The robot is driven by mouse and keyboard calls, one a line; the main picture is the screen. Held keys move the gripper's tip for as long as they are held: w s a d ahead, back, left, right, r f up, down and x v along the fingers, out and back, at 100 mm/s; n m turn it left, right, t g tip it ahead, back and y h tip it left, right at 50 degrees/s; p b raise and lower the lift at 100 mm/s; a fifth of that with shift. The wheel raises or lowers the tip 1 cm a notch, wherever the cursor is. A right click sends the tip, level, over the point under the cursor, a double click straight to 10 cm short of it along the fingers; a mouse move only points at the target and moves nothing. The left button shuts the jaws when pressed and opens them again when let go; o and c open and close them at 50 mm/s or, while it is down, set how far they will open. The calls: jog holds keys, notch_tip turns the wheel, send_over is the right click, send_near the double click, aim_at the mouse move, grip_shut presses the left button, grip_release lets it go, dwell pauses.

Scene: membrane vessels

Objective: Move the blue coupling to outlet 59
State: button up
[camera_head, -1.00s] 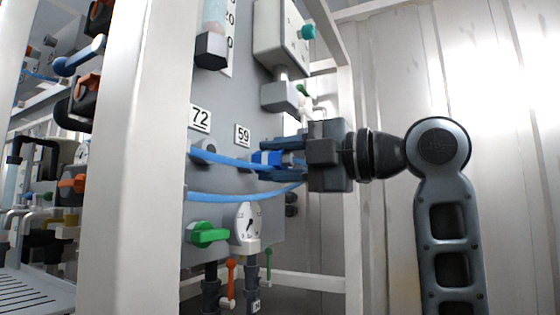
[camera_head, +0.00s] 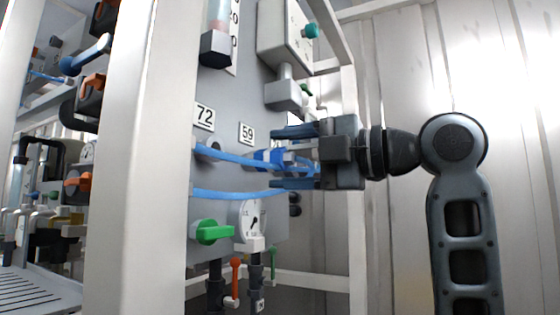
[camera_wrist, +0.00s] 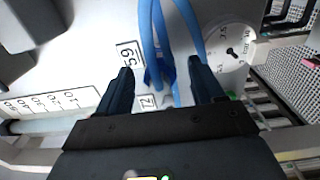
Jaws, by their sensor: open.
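The blue coupling (camera_head: 268,157) sits at the grey panel just below the label 59 (camera_head: 247,133), apparently on that outlet; the join itself is hard to see. A blue hose (camera_head: 303,164) loops from its right end. My gripper (camera_head: 273,158) is open, with one finger above and one below the coupling, apart from it. In the wrist view, the coupling (camera_wrist: 166,70) lies between the spread fingers of my gripper (camera_wrist: 160,78). The outlet (camera_head: 214,147) under the label 72 (camera_head: 204,116) is partly hidden by the hose.
Blue hose (camera_head: 235,194) runs below the outlets. A grey box (camera_head: 283,95) is above my gripper. A white post (camera_head: 130,160) stands at the left.

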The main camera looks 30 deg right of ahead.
jog(key=b+v, duration=0.1)
jog(key=v, duration=0.5)
jog(key=shift+s+d, duration=0.1)
dwell(0.4)
jog(key=w+f+m+t+h, duration=0.25)
jog(key=f+m, duration=0.55)
jog(key=f, duration=0.7)
jog(key=w+f+m+t+h, duration=0.1)
jog(key=f+m+h, duration=0.2)
jog(key=f+m, duration=0.85)
jog(key=s+a+f+m+g+h, duration=0.1)
jog(key=s+f+m+h, duration=0.1)
jog(key=s+f, duration=0.5)
jog(key=s+f+m+h, duration=0.2)
jog(key=s+f+h, duration=0.15)
jog(key=f, duration=0.85)
jog(key=s+a+f+m+g, duration=0.1)
jog(key=s+f, duration=0.2)
jog(key=s, duration=1.1)
jog(key=s+a+f+g, duration=0.1)
jog(key=s+a+f, duration=0.1)
jog(key=s, duration=1.2)
jog(key=shift+f+m, duration=0.35)
jog(key=shift+f, duration=0.05)
